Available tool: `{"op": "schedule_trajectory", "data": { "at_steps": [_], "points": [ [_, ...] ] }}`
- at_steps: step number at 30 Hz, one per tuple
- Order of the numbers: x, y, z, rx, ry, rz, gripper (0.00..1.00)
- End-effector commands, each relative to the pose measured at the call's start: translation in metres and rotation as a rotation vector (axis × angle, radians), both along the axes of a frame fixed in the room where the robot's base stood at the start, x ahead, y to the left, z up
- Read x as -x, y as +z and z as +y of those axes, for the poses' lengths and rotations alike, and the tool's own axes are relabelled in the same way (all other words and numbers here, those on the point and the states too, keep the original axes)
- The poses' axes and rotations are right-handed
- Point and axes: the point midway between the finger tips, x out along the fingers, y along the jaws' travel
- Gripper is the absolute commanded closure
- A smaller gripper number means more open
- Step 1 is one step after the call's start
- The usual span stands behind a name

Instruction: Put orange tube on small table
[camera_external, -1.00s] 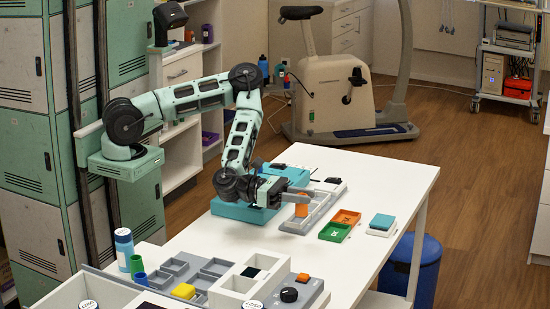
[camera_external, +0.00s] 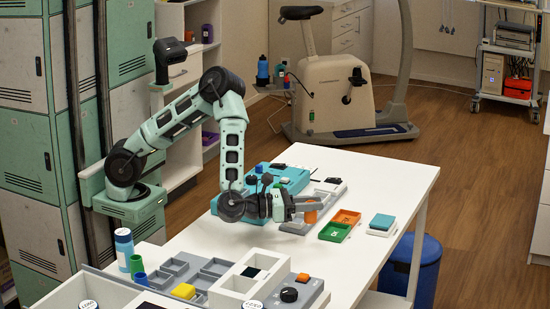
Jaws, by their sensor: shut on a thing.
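The orange tube (camera_external: 311,215) is small and stands out just under and beside my gripper's fingers in the outside view, over the long grey tray (camera_external: 291,228). My gripper (camera_external: 307,204) is shut on the orange tube. The fingers hide part of the tube, and I cannot tell whether its lower end touches the tray. A white table (camera_external: 398,180) carries the tray and the other items. I cannot tell whether this is the small table, and no other small table is clear in view.
An orange bin (camera_external: 346,217), a green bin (camera_external: 334,232) and a teal block (camera_external: 382,221) sit right of the gripper. A teal case (camera_external: 287,177) lies behind it. Grey compartment trays (camera_external: 213,268) and a black knob (camera_external: 289,295) are in front. The table's far right is bare.

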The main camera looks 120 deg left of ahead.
Motion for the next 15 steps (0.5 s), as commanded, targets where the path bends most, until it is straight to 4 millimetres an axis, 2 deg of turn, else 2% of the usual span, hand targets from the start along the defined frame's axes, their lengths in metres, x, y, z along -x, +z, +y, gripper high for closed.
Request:
{"op": "schedule_trajectory", "data": {
  "at_steps": [1,8,15],
  "points": [
    [0.000,-0.009,-0.001,0.000,-0.002,0.002,0.95],
    [0.000,-0.027,0.000,0.000,-0.001,0.000,0.95],
    [0.000,-0.056,0.000,-0.001,-0.001,-0.001,0.95]
  ]
}}
